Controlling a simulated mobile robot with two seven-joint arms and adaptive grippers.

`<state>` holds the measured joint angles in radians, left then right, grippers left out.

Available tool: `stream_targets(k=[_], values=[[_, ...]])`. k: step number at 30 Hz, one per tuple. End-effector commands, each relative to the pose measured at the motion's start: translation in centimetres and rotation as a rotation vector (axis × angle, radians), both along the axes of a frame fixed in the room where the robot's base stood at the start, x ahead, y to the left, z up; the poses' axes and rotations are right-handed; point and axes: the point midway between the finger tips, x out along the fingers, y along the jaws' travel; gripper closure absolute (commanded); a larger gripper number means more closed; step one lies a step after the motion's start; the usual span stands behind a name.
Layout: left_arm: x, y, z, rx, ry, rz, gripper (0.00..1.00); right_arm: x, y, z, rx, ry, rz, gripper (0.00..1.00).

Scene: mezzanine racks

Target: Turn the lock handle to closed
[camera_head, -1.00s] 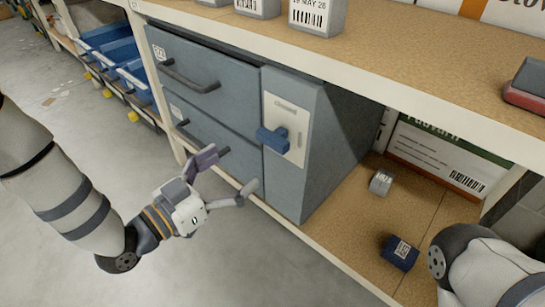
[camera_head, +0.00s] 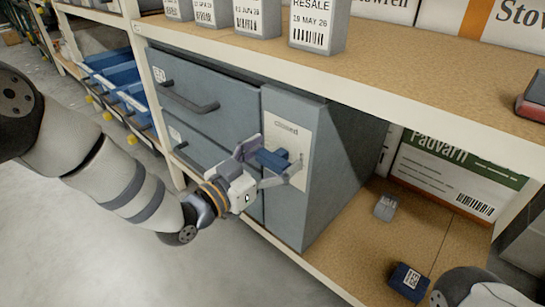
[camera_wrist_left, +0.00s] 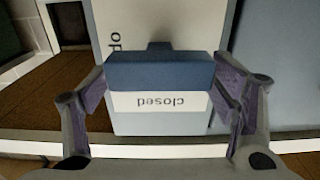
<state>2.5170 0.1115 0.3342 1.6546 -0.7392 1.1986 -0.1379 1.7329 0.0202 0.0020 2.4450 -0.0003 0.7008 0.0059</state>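The lock handle (camera_head: 272,160) is a blue bar on a pale plate (camera_head: 290,138) on the grey cabinet's front. A "closed" label shows at the plate's top in the head view. My left gripper (camera_head: 262,163) is open, with one finger on each side of the handle. I cannot tell whether the fingers touch it. My right gripper is out of view.
The grey cabinet (camera_head: 340,160) has drawers with dark bar handles (camera_head: 190,98). The shelf board (camera_head: 420,85) overhangs it. A grey block (camera_head: 386,207) and a blue block (camera_head: 408,282) lie on the lower shelf at right. Blue bins (camera_head: 115,70) stand at left.

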Motion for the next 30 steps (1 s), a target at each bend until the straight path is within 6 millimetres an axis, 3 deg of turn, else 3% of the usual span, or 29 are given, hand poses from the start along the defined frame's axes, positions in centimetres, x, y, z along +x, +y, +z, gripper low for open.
stream_targets(k=[1,4,17,30], values=[[-0.02,0.01,-0.03,0.0,0.0,0.0,0.41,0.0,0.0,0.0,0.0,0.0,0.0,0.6],[-0.02,0.03,-0.04,0.0,0.0,0.0,0.62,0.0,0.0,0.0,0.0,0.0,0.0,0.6],[0.03,0.14,-0.01,-0.057,0.05,0.001,0.62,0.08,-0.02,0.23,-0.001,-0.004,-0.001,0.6],[0.28,0.46,-0.2,-0.339,0.295,0.001,0.62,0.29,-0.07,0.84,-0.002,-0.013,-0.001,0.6]])
